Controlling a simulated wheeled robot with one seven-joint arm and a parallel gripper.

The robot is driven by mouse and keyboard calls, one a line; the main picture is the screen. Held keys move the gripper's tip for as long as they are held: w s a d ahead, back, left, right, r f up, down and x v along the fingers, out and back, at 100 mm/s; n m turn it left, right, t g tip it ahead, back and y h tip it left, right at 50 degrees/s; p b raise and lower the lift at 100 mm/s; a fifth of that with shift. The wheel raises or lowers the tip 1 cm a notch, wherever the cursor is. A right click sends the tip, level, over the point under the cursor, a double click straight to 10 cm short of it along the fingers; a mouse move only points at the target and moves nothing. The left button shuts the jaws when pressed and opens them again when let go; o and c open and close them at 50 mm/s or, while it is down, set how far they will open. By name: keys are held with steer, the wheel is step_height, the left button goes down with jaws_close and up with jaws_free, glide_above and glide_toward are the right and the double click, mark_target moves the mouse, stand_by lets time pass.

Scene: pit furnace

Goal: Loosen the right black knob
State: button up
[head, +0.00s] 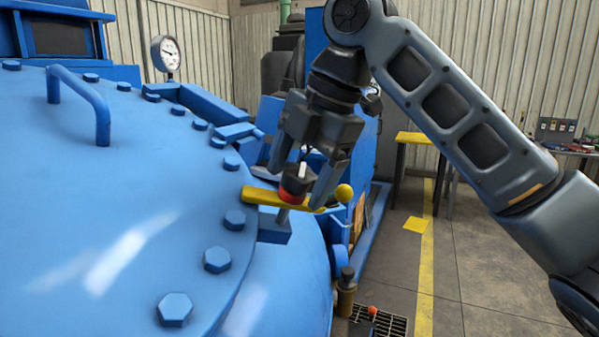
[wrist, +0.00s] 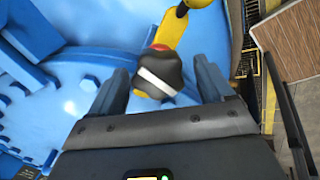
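A black knob (head: 299,180) with a white stripe and a red ring under it sits on a yellow lever (head: 262,196) at the rim of the blue furnace lid. In the wrist view the same knob (wrist: 158,75) shows its white stripe from above. My gripper (head: 305,172) is over the knob, pointing down. In the wrist view the two fingers of my gripper (wrist: 162,78) stand on either side of the knob, with a visible gap to each finger. The gripper is open and holds nothing. No second such knob shows.
The blue lid (head: 140,190) with large bolts and a handle (head: 85,100) fills the left. A pressure gauge (head: 167,54) stands behind it. Open floor (head: 470,270) lies at the right.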

steer(key=shift+r, duration=0.1)
steer(key=b+v, duration=0.1)
steer(key=v, duration=0.6)
steer(key=shift+d+r, duration=0.15)
steer(key=shift+r, duration=0.1)
